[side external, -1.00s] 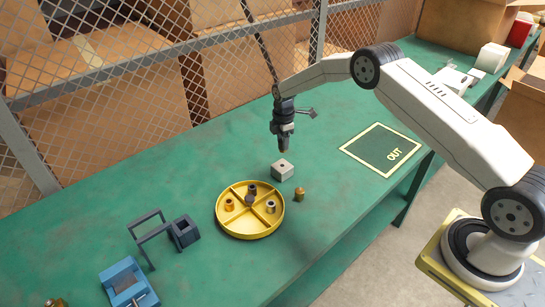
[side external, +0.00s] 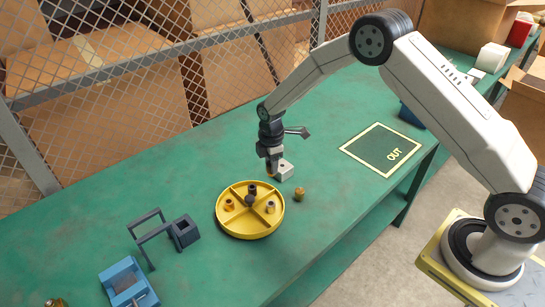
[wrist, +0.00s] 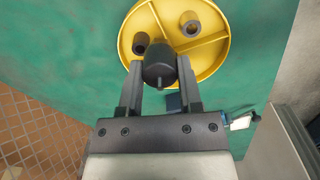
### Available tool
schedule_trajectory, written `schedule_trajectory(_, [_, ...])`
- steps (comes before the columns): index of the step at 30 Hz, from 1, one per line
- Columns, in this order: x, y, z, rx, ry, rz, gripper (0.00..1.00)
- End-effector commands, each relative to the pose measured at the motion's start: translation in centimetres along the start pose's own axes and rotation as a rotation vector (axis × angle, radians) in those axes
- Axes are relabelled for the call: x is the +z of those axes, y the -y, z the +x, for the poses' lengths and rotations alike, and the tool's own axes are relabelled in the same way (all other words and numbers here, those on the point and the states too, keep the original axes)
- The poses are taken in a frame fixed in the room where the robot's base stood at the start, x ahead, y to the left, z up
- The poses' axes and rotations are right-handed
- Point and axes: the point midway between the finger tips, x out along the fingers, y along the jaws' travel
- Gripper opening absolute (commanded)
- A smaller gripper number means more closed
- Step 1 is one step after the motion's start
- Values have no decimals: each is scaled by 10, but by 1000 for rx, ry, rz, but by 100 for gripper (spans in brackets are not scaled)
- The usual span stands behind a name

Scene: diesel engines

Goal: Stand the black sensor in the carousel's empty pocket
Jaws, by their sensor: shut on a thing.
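The black sensor (wrist: 158,66) is a dark cylinder with a thin pin, gripped between the two fingers in the wrist view. My gripper (wrist: 160,82) is shut on it. In the side view my gripper (side external: 270,168) is low over the bench, behind and right of the carousel, and the sensor is hard to make out. The carousel (side external: 224,226) is a round yellow tray split into pockets by a cross. Its left, back and right pockets each hold a small part; the front pocket (side external: 248,225) looks empty. In the wrist view the sensor hides some of the carousel (wrist: 214,68).
A small brass part (side external: 299,194) stands right of the carousel. A dark frame with a square holder (side external: 185,232) and a blue vise (side external: 127,284) are at left. The OUT square (side external: 380,150) is clear.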

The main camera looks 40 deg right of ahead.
Motion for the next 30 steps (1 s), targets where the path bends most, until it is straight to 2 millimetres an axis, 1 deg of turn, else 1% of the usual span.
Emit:
schedule_trajectory(1, [-7, 11, -3, 0, 0, -5, 0])
schedule_trajectory(3, [-13, 26, -4, -1, 0, -5, 0])
schedule_trajectory(9, [-28, 68, -10, 0, 0, -5, 0])
schedule_trajectory(15, [-37, 113, -16, 0, 0, -5, 0])
schedule_trajectory(21, [-40, 155, -21, 0, 0, -4, 0])
schedule_trajectory(25, [-40, 176, -23, 0, 0, -2, 0])
schedule_trajectory(30, [-39, 190, -25, 1, -1, -1, 0])
